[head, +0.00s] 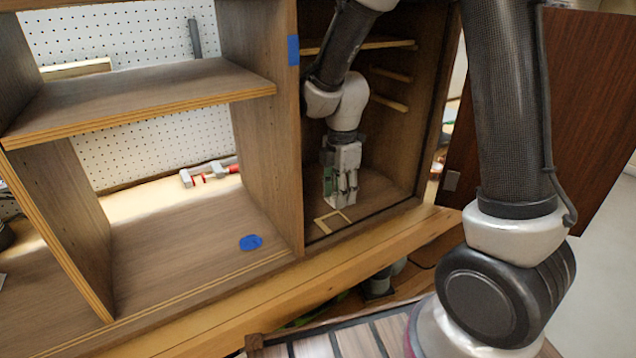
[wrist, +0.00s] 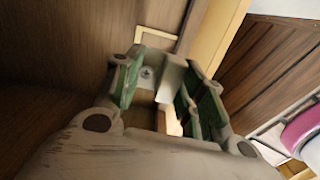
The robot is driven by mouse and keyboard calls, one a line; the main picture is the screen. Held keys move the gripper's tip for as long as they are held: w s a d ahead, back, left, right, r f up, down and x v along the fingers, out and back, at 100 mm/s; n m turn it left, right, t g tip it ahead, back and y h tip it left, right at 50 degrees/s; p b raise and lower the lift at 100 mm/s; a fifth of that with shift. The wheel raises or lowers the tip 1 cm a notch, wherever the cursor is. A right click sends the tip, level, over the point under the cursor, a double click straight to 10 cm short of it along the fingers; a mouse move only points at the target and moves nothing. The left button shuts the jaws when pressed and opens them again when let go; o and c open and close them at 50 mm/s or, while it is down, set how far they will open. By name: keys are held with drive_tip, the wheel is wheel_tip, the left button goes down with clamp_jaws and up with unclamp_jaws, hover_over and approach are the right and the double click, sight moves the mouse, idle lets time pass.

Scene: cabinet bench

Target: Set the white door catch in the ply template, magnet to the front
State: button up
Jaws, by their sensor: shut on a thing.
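My gripper (head: 341,182) reaches down into the right-hand cabinet compartment. In the wrist view its green-padded fingers (wrist: 160,92) are shut on the white door catch (wrist: 172,76). A screw head shows on the catch's near side; I cannot tell which end carries the magnet. In the head view the catch (head: 342,201) shows low between the fingertips, partly hidden by them. The ply template (head: 322,229) is a pale frame on the compartment floor, in front of the gripper. It shows beyond the catch in the wrist view (wrist: 140,31). The catch appears outside the frame, behind it.
The compartment's left wall (head: 268,130) stands close to my gripper, with shelf runners (head: 388,103) on the far side. An open dark door (head: 590,110) hangs at the right. A blue patch (head: 251,242) lies on the neighbouring compartment's floor, with a clamp (head: 208,172) behind.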

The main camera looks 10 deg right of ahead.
sight(337, 223)
drive_tip(key=shift+a+f, duration=0.2)
drive_tip(key=shift+a, duration=0.05)
drive_tip(key=shift+f, duration=3)
drive_tip(key=shift+w+d+f, duration=0.15)
drive_tip(key=shift+f, duration=0.3)
drive_tip(key=o, duration=1.3)
drive_tip(key=shift+c, duration=0.2)
drive_tip(key=shift+r, duration=3.75)
